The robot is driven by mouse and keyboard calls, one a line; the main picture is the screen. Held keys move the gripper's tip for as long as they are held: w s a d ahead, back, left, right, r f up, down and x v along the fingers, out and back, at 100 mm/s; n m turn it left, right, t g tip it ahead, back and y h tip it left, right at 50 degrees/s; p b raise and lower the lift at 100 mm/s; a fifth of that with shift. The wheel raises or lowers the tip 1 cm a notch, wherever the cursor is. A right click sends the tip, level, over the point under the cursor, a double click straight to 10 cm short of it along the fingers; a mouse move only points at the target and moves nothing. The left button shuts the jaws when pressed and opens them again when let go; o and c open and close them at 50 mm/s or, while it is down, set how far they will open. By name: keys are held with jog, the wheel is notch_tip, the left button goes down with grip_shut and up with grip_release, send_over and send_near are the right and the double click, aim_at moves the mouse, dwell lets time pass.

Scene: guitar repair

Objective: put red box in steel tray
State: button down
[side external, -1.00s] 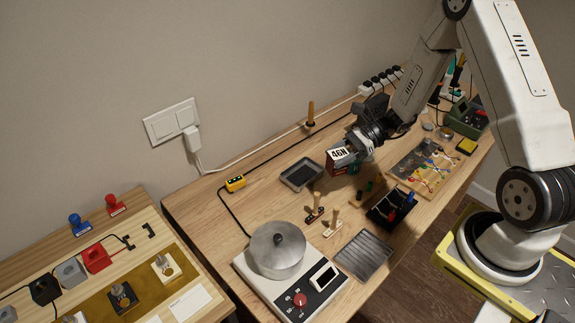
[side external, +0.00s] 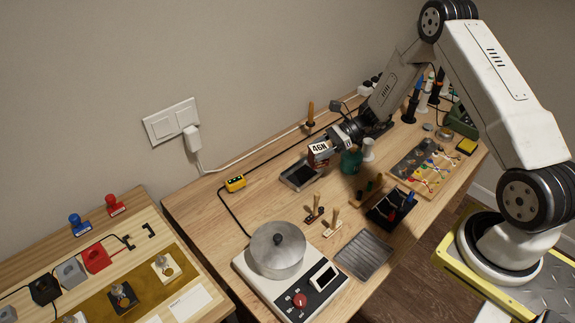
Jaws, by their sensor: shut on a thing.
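My gripper (side external: 319,153) is shut on the red box (side external: 315,160), of which only a small brownish-red part shows below the jaws. It holds the box above the right part of the steel tray (side external: 290,183), a small dark grey rectangular tray with a raised rim on the wooden bench. The gripper and box hide part of the tray's back right side. The exact height of the box above the tray is hard to tell from this view.
A teal bottle (side external: 350,162) and a white bottle (side external: 368,148) stand just right of my gripper. In front are wooden-handled stamps (side external: 333,225), a ribbed metal plate (side external: 364,255) and a pot (side external: 277,250) on a hotplate. A yellow controller (side external: 235,183) with its cable lies left of the tray.

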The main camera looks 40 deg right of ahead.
jog(key=shift+w+d+f, duration=0.15)
jog(key=shift+w+f, duration=1.4)
jog(key=shift+w+d+f, duration=0.15)
jog(key=shift+w+f, duration=1.35)
jog(key=shift+w, duration=0.05)
jog(key=shift+w+f, duration=0.1)
jog(key=shift+f, duration=1.65)
jog(key=shift+f, duration=0.1)
jog(key=shift+c, duration=0.6)
grip_release()
